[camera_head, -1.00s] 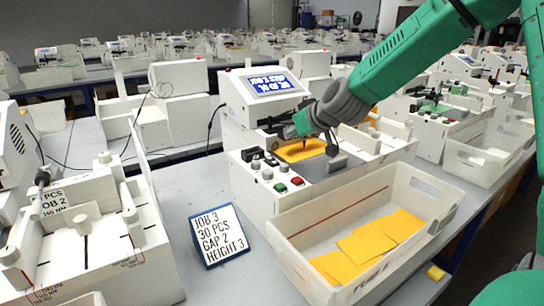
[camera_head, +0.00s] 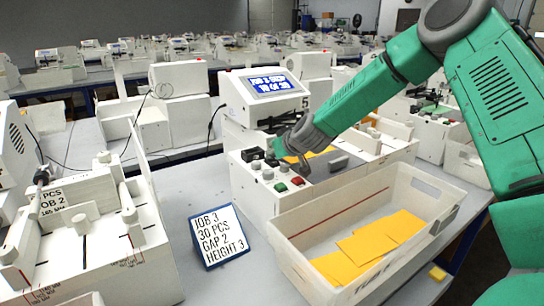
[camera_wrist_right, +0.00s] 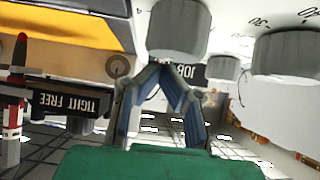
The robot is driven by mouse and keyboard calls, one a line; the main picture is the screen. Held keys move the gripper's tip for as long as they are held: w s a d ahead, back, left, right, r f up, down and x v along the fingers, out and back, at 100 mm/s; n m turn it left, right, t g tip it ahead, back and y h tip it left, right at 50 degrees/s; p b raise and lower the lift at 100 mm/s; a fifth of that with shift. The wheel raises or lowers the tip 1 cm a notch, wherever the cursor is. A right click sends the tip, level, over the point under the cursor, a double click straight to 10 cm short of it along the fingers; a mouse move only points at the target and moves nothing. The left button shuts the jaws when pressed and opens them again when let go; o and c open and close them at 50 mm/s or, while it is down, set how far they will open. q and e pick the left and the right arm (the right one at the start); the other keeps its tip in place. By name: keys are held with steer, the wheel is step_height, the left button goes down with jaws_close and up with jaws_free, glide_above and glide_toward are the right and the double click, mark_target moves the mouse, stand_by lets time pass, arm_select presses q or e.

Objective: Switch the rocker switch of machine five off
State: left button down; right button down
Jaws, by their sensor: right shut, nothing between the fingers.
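My right gripper (camera_head: 292,156) is over the panel, behind the buttons, shut and empty. In the right wrist view its fingertips (camera_wrist_right: 168,68) meet close to large grey knobs (camera_wrist_right: 180,28). My left gripper is out of view.
A white bin (camera_head: 412,184) with yellow sheets stands right in front of the machine. A job card (camera_head: 218,237) stands on the table to its left. Another plotter (camera_head: 85,240) is at the left. Bare table (camera_head: 178,203) lies between the machines.

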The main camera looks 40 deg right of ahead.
steer(key=shift+a+f, duration=0.1)
steer(key=shift+p, duration=0.45)
steer(key=shift+f, duration=0.1)
steer(key=shift+s, duration=0.1)
steer(key=shift+s+f, duration=0.15)
steer(key=shift+s, duration=0.6)
